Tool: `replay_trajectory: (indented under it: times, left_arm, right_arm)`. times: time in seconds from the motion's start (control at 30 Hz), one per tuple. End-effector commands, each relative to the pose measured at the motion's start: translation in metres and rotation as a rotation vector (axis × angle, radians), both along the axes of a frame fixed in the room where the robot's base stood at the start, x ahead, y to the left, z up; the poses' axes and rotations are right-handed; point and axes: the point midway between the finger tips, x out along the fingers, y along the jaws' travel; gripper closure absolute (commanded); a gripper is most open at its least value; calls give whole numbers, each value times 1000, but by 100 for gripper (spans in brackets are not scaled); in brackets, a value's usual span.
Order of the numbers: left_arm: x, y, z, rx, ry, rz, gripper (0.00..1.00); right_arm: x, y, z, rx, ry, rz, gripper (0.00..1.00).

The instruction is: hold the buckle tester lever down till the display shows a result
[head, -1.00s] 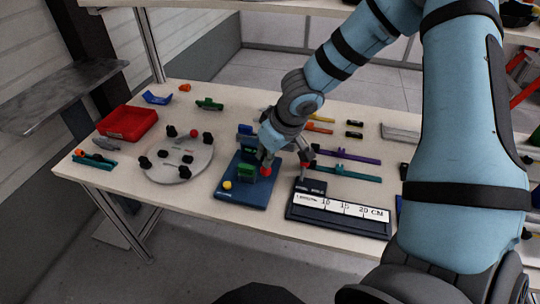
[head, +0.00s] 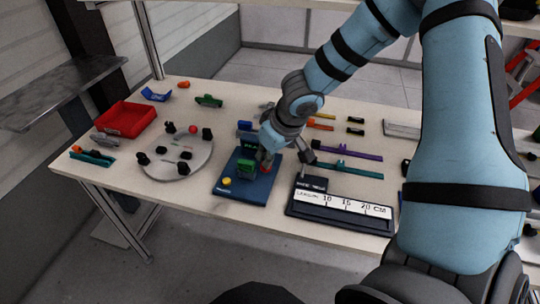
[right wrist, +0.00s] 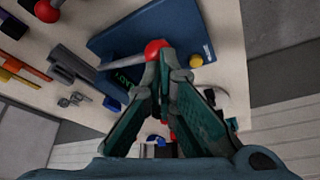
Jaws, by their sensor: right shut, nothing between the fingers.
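The buckle tester is a blue base plate (head: 233,187) with a green block (head: 246,166) and a yellow button (head: 227,181). Its lever ends in a red knob (head: 266,170), partly hidden by my right gripper (head: 264,157). In the right wrist view, the grey lever bar (right wrist: 122,59) runs to the red knob (right wrist: 155,48). My shut, empty right fingertips (right wrist: 172,62) are at the knob and appear to touch it. The dark display (right wrist: 122,78) has green characters, partly hidden and too small to read. My left gripper is not in view.
A black length gauge (head: 340,212) with a white scale lies close right of the tester. A round grey plate (head: 178,165) with black posts is to the left, and a red tray (head: 125,119) beyond it. Purple (head: 345,153) and teal (head: 350,170) strips lie at right.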

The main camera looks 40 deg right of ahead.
Motion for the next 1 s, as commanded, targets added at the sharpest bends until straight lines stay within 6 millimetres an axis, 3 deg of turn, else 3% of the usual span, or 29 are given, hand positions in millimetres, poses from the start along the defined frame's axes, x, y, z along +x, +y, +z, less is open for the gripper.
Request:
replay_trajectory:
  times: [1.0]
  left_arm:
    - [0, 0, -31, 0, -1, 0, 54]
  right_arm:
    - [0, 0, -32, -1, 0, 1, 100]
